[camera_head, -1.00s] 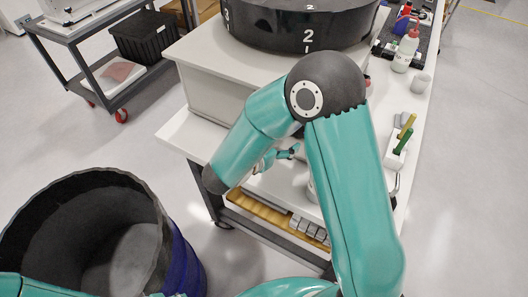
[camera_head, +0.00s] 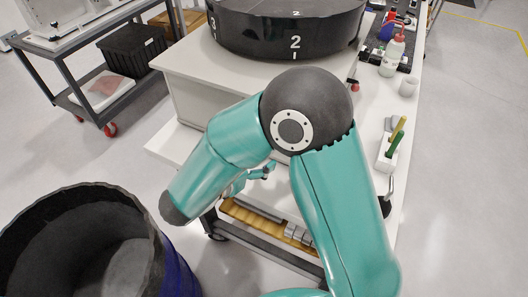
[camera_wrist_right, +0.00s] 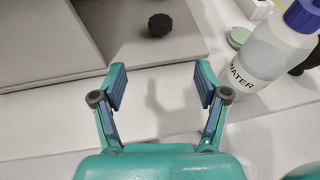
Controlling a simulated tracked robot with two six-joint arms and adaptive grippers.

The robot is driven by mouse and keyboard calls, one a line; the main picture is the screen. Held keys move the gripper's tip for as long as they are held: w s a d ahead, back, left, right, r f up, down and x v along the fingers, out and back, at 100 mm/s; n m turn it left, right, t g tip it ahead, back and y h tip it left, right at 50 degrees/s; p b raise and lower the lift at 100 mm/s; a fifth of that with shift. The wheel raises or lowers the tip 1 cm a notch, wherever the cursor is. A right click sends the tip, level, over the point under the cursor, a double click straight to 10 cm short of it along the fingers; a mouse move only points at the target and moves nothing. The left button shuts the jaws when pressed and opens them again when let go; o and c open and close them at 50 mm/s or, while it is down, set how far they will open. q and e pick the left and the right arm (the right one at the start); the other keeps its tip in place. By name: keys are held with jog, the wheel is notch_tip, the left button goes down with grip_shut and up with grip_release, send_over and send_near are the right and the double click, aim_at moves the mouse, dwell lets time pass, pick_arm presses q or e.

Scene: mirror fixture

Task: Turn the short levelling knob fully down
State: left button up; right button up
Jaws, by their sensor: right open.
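A small black knurled knob (camera_wrist_right: 160,25) sits on a grey surface at the top of the right wrist view. I cannot tell whether it is the short levelling knob. My right gripper (camera_wrist_right: 160,86) is open and empty, with its two blue-padded fingers apart, and the knob is beyond and between their tips. In the head view the right gripper (camera_head: 262,172) is partly hidden behind my right arm. The knob cannot be made out in the head view. My left gripper is not in view.
A blue-capped water bottle (camera_wrist_right: 268,50) stands right of the right gripper. A black numbered drum (camera_head: 290,35) sits on the pale box (camera_head: 205,95). A large dark bin (camera_head: 75,240) stands lower left, a grey cart (camera_head: 95,85) at upper left. Clear floor lies at right.

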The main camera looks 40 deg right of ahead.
jog(key=s+d+n+t+y+b, duration=0.2)
jog(key=s+d+n+t+b, duration=0.3)
jog(key=b, duration=0.6)
jog(key=shift+m+g, duration=0.4)
jog(key=shift+m, duration=0.2)
jog(key=x, duration=1)
jog(key=a+x, duration=0.1)
jog(key=x, duration=0.4)
jog(key=shift+w+f, duration=0.35)
jog(key=c, duration=1)
jog(key=shift+d, duration=0.1)
jog(key=shift+c, duration=0.8)
jog(key=shift+w, duration=0.1)
